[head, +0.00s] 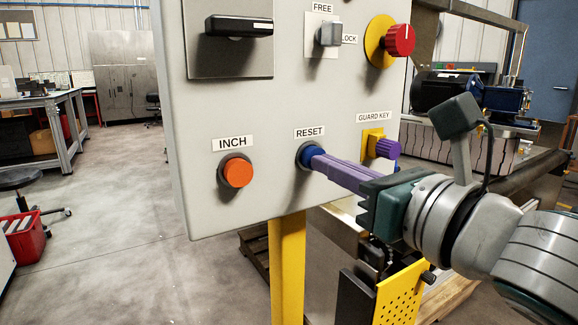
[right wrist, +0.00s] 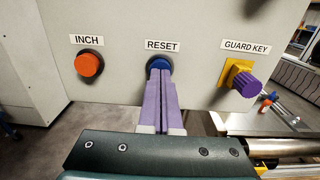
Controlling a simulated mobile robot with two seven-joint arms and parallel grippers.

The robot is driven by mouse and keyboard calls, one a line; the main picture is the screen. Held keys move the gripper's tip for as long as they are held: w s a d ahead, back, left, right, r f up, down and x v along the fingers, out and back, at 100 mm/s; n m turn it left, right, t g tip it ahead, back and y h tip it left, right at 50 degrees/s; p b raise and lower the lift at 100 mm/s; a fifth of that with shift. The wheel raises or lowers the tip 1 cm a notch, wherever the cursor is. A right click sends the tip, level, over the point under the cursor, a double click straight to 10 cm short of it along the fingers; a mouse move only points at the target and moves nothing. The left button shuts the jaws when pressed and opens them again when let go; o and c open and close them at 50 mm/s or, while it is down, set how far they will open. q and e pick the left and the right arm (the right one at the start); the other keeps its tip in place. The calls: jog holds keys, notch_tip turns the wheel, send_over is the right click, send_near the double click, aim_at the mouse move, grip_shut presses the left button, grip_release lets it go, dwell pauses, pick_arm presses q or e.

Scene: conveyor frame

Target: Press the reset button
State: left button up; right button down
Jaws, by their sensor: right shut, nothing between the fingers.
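The blue reset button (head: 310,154) sits on the grey control panel (head: 270,95) under a label reading RESET. It also shows in the right wrist view (right wrist: 158,64), partly hidden behind my fingertips. My right gripper (head: 320,162) comes in from the right, its purple fingers shut together with nothing between them. In the right wrist view the fingertips (right wrist: 160,74) are at the lower part of the button's face. They look to be touching it, but I cannot tell whether the button is pushed in. My left gripper is in neither view.
An orange INCH button (head: 237,172) is left of the reset button. A purple guard key (head: 387,148) on a yellow mount is just right, close above my gripper. A red knob (head: 400,40) and a black handle (head: 239,26) are higher up. A yellow post (head: 287,270) supports the panel.

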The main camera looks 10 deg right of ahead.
jog(key=shift+w+a, duration=0.15)
jog(key=shift+w, duration=0.2)
jog(key=p+v, duration=0.1)
jog(key=v, duration=0.4)
jog(key=shift+s, duration=0.3)
dwell(0.4)
